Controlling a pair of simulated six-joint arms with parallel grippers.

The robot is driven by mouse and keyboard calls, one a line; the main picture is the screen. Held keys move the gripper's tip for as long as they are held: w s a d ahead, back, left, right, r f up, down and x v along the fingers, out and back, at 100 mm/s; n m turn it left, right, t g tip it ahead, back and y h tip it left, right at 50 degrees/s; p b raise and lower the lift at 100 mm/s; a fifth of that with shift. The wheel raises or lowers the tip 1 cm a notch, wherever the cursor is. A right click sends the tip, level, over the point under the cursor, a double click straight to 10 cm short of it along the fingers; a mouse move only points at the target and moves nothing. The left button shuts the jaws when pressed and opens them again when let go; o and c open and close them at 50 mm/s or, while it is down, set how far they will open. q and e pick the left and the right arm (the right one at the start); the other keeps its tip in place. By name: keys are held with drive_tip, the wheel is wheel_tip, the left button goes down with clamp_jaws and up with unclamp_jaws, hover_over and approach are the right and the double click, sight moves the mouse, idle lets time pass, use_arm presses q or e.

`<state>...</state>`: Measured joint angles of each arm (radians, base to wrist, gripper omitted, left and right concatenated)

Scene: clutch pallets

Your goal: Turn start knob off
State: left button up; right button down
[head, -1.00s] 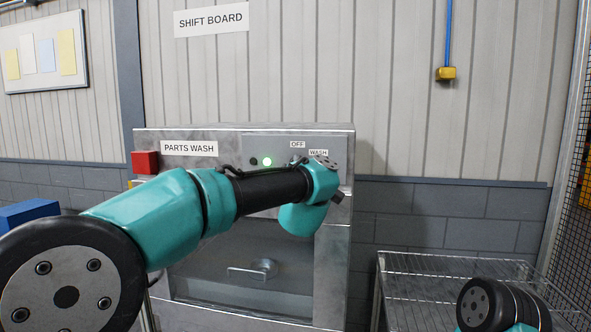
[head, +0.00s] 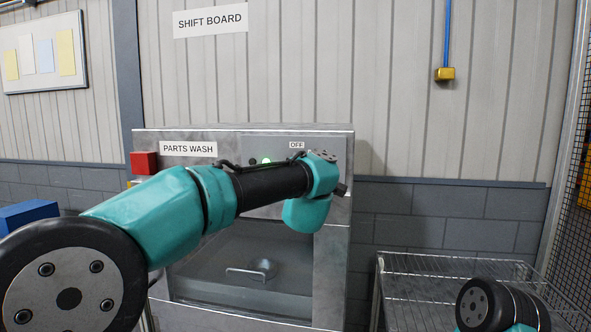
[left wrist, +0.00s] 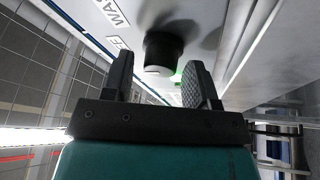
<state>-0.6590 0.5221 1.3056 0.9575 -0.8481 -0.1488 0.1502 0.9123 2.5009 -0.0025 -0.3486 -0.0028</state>
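The parts washer (head: 225,172) stands against the wall with its green light (head: 267,161) lit. Its start knob is hidden behind my left wrist in the head view. The left wrist view shows the dark round knob (left wrist: 164,52) on the pale panel, beside the WASH and OFF labels. My left gripper (left wrist: 160,78) is open and empty, its two fingers pointing at the panel. The knob shows just beyond and between the fingertips; I cannot tell whether they touch it. Only a joint of my right arm shows at the bottom right; its gripper is out of view.
A red button box (head: 144,163) is on the washer's left side. The washer door has a handle (head: 250,274) below my left arm. A wire rack (head: 420,285) stands to the right. A blue bin (head: 28,214) is at the left edge.

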use_arm(q)
drive_tip(key=shift+o, duration=0.4)
drive_tip(key=v, duration=1.7)
drive_tip(key=shift+s, duration=0.2)
drive_tip(key=shift+f, duration=0.15)
